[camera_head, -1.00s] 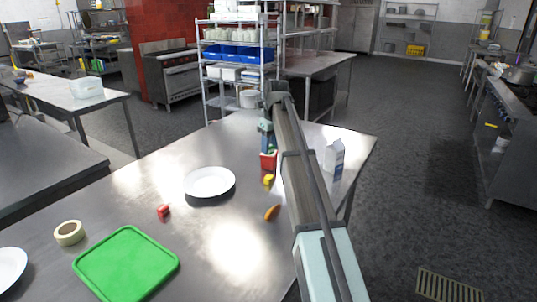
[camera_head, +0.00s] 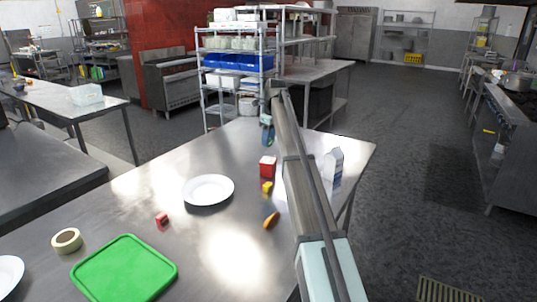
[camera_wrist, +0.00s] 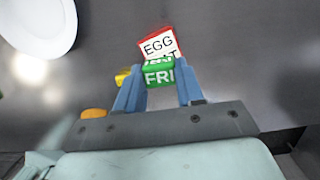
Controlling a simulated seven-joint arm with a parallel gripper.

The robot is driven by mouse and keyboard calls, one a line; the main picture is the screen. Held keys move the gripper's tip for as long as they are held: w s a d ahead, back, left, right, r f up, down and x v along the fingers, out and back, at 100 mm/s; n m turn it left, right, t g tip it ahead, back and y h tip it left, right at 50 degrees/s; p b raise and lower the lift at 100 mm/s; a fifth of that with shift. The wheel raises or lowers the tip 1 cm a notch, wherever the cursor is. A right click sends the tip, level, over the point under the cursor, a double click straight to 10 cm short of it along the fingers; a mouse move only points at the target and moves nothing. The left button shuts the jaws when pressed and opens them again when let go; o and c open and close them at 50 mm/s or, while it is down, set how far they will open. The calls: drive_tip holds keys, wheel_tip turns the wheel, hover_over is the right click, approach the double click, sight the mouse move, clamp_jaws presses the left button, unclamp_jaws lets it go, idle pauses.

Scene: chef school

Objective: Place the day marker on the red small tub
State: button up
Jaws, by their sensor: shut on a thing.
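The day marker (camera_wrist: 158,73) is a small green block lettered "FRI", seen in the wrist view. My gripper (camera_wrist: 159,84) is shut on it, with blue fingers on either side. The red small tub (camera_head: 267,166) stands on the steel table in the head view. In the wrist view the tub (camera_wrist: 160,43) shows a white label reading "EGG", its lower part covered by the marker. In the head view my gripper (camera_head: 267,132) is raised above and beyond the tub, apart from it. The marker is too small to make out clearly there.
A yellow piece (camera_head: 267,187) and an orange piece (camera_head: 271,220) lie near the tub. A white plate (camera_head: 208,190), a small red piece (camera_head: 162,219), a tape roll (camera_head: 66,240) and a green board (camera_head: 124,268) are to the left. A carton (camera_head: 336,165) stands right, behind my arm.

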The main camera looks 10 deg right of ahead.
sight(269, 160)
drive_tip(key=shift+f, duration=3.15)
drive_tip(key=o, duration=1)
drive_tip(key=shift+f, duration=0.15)
drive_tip(key=r, duration=0.4)
drive_tip(key=s+d+r, duration=0.1)
drive_tip(key=r, duration=0.7)
drive_tip(key=shift+s+d+r, duration=0.1)
drive_tip(key=shift+s+d, duration=0.05)
